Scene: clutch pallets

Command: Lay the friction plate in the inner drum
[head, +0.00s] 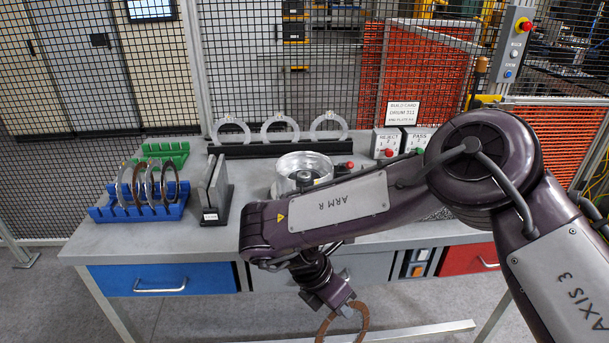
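A brown ring-shaped friction plate (363,322) hangs at the bottom edge of the head view, partly cut off by the frame. My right gripper (346,309) holds it by its upper rim, in front of the bench and below the bench top. The fingers are small here, but the plate hangs from them. The silver drum (318,164) stands on the bench behind my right arm, which hides its lower front. A dark hub shows inside the drum. My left gripper is not in view.
On the grey bench (140,237), a blue rack (140,213) holds several upright rings. A dark stand with grey slabs (215,190) is beside it. A black rack (260,149) with three pale rings stands behind the drum. REJECT (386,140) and PASS boxes are at right.

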